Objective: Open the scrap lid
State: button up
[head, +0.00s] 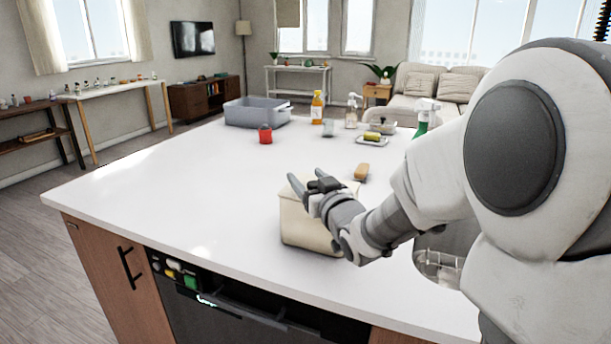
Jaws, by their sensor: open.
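A cream box (298,222), which looks like the scrap bin, stands on the white island top near its front edge. Its top is partly covered by my gripper, and I cannot clearly tell the lid from the body or see a handle. My gripper (308,180) is over the top left part of the box. Its two dark fingers are apart, pointing up and left, with nothing visible between them. I cannot tell whether it touches the box. My wrist and forearm hide the box's right side.
The white island top (170,195) is clear left of the box. A brown sponge or brush (361,172) lies behind it. A sink (438,265) is at right, partly hidden by my arm.

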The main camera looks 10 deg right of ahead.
grip_shut()
dwell(0.4)
dwell(1.1)
